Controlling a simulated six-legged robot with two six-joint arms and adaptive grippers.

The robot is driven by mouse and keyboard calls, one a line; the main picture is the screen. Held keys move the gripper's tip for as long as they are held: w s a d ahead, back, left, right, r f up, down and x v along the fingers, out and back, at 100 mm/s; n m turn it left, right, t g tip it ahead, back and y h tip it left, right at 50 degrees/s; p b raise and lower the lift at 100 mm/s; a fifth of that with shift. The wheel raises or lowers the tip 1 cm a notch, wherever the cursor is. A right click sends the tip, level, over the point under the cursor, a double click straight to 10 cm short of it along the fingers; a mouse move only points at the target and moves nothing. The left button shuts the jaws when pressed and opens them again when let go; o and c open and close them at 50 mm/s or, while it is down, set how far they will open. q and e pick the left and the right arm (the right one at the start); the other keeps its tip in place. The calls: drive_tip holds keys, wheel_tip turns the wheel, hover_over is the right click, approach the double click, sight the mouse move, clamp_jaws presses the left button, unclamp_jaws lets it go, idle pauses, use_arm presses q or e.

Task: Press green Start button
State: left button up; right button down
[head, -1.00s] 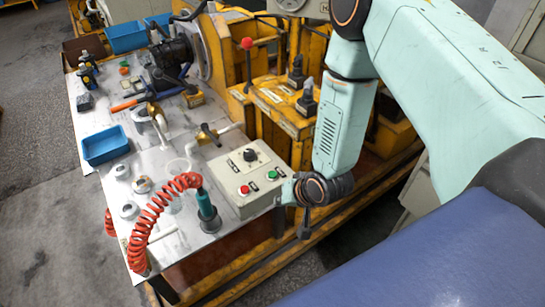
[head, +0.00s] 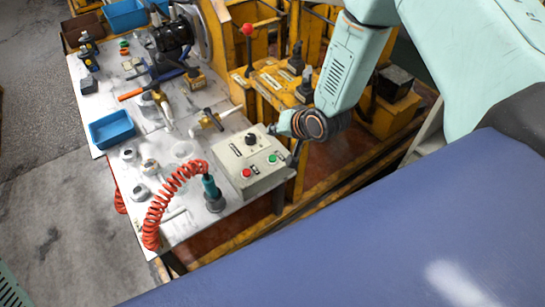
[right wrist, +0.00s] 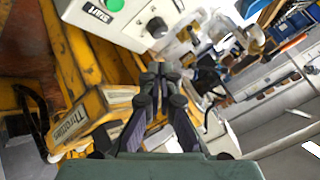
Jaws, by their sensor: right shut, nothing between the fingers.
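The green Start button (head: 272,158) sits on top of a pale grey control box (head: 262,187), near its right edge. A red button (head: 246,173) and a black knob (head: 251,139) share the panel. The green button (right wrist: 112,4) is cut by the top edge of the right wrist view, with the knob (right wrist: 157,28) beside it. My left gripper is out of view.
The box stands on a cluttered metal table (head: 190,228) with a red coiled hose (head: 160,205), a teal tool (head: 211,190) and a blue bin (head: 112,129). Yellow machinery with a red-knobbed lever (head: 248,31) and black-handled levers (head: 304,85) rises behind the box.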

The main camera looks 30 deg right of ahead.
sight(275, 159)
drive_tip(key=shift+f+b, duration=3.35)
drive_tip(key=shift+f, duration=0.95)
drive_tip(key=shift+f, duration=0.15)
drive_tip(key=shift+f+b, duration=0.25)
drive_tip(key=shift+b, duration=0.1)
drive_tip(key=shift+f+b, duration=0.4)
drive_tip(key=shift+r, duration=0.15)
drive_tip(key=shift+r+p, duration=0.7)
wheel_tip(275, 159, up, 5)
drive_tip(key=p, duration=0.4)
